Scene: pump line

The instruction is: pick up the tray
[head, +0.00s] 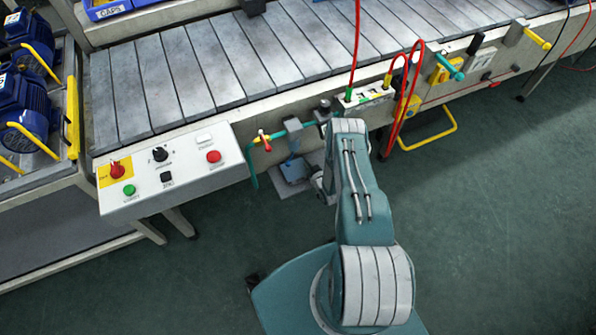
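A blue bin (106,10) labelled CAPS shows at the top left, cut off by the frame edge, and stands beyond the slatted bench. It is the most tray-like thing in view, but I cannot tell whether it is the tray. My arm reaches forward from my body at the lower middle toward the front of the bench.
The slatted bench (220,65) runs across the top. A control box (166,168) with red and green buttons juts out at left. Red cables (415,70) and a yellow handle (427,139) stick out on the right. Blue pumps (25,100) stand far left. The floor at right is clear.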

